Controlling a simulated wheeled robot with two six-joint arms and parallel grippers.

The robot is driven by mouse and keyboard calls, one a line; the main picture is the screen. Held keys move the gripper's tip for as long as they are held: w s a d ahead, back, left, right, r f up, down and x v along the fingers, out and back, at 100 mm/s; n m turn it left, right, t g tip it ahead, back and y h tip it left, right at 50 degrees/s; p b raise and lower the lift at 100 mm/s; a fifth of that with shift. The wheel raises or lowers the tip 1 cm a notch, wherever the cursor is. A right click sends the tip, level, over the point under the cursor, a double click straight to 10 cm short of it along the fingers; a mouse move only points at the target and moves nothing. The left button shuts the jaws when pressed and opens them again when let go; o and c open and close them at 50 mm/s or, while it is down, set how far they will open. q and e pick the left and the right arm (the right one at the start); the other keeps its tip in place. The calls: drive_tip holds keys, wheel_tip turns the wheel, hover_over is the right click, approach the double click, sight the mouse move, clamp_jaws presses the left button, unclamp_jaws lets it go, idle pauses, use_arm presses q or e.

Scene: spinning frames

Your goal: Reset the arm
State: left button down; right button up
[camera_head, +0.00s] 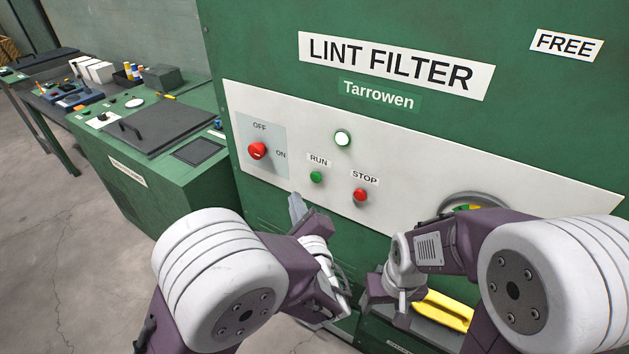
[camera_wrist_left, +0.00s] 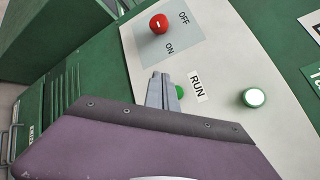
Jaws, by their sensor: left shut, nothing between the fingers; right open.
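My left gripper (camera_head: 297,207) is in front of the lower part of the white control panel (camera_head: 420,200) on the green lint filter machine (camera_head: 270,60). It is shut and empty. In the left wrist view its fingers (camera_wrist_left: 161,88) partly cover the green RUN button (camera_wrist_left: 179,92); I cannot tell whether they touch it. In the head view the RUN button (camera_head: 316,177) lies just above and right of the fingertips. The red rotary switch (camera_head: 257,151) and red STOP button (camera_head: 360,195) sit either side. My right gripper (camera_head: 385,298) is open, low in front of the machine; its fingers are mostly hidden.
A white-lit round lamp (camera_head: 342,138) is above RUN. A round opening (camera_head: 472,201) is at the panel's right, partly behind my right arm. A yellow object (camera_head: 444,309) lies below it. A green workbench (camera_head: 150,180) stands left. Floor (camera_head: 60,250) there is clear.

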idle(0.7)
use_arm(q)
drive_tip(key=w+a+r+n+g+y+p, duration=0.1)
drive_tip(key=a+r+n+g+y+p, duration=0.2)
drive_tip(key=a, duration=0.7)
drive_tip(key=a+r+n+g+y, duration=0.15)
drive_tip(key=a+n+y, duration=0.25)
drive_tip(key=a, duration=0.5)
drive_tip(key=s+a+f+n+g+y+p, duration=0.1)
drive_tip(key=s+a+f+n+g+y, duration=0.15)
drive_tip(key=s+a+n+g, duration=0.6)
drive_tip(key=s+a+f+n+g+h+p, duration=0.25)
drive_tip(key=s+f+n+g+h, duration=0.35)
drive_tip(key=s, duration=0.6)
drive_tip(key=w+d+f+n+t+h, duration=0.1)
drive_tip(key=d+f+h, duration=0.2)
drive_tip(key=d, duration=0.3)
drive_tip(key=w+d+f+n+t+h, duration=0.1)
drive_tip(key=d+f+n+t+h, duration=0.1)
drive_tip(key=d, duration=0.4)
drive_tip(key=shift+d+f+h+b, duration=0.35)
drive_tip(key=shift+f+h, duration=0.2)
drive_tip(key=shift+h, duration=0.3)
